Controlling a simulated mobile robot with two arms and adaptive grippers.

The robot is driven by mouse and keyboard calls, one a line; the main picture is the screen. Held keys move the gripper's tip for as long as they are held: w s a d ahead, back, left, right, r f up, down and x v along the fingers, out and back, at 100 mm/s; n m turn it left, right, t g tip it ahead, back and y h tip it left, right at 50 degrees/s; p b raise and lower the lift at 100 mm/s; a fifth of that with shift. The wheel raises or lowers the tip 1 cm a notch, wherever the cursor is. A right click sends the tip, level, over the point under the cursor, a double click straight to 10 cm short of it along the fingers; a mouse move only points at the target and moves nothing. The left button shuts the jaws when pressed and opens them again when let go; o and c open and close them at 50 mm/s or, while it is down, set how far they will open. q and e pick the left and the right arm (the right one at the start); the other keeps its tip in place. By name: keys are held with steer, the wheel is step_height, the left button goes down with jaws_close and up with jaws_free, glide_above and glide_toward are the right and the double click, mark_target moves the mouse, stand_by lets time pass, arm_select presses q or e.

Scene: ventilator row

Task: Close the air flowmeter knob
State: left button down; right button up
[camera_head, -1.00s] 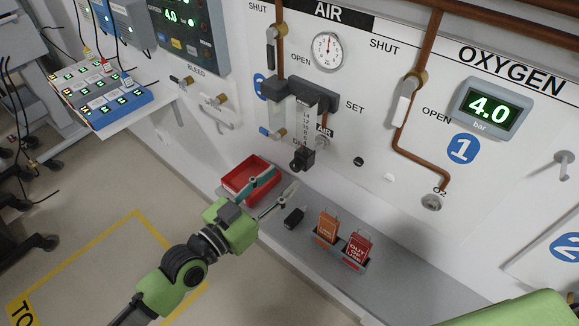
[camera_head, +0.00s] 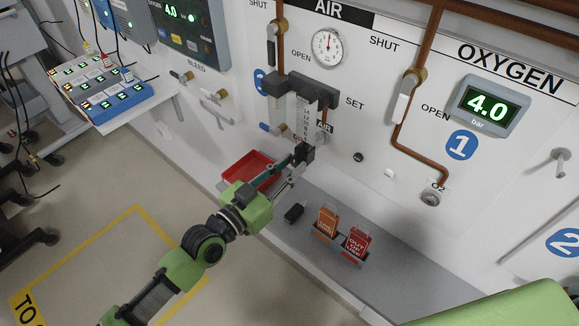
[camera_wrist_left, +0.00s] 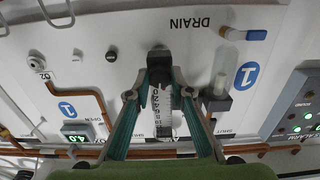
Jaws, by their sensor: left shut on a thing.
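The air flowmeter (camera_head: 303,108) hangs on the white wall panel under the AIR label. Its black knob (camera_head: 303,152) is at the lower end of the scaled tube. My left gripper (camera_head: 297,161) reaches up from the lower left and is shut on this knob. In the left wrist view, the fingertips (camera_wrist_left: 159,78) lie on both sides of the dark knob (camera_wrist_left: 158,58). The scaled tube (camera_wrist_left: 163,100) shows between the fingers. The float and the knob's turn cannot be read. My right gripper is not in view.
A red tray (camera_head: 243,168) stands on the grey shelf (camera_head: 340,285) below and left of the knob. A small black object (camera_head: 294,212) and orange and red tags (camera_head: 356,242) are also there. The drain valve with a blue handle (camera_head: 270,129) is close on the left.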

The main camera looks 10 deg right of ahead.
arm_select(q)
steer(key=shift+n, duration=0.7)
steer(key=c, duration=1.8)
jaws_free()
steer(key=v, duration=1.2)
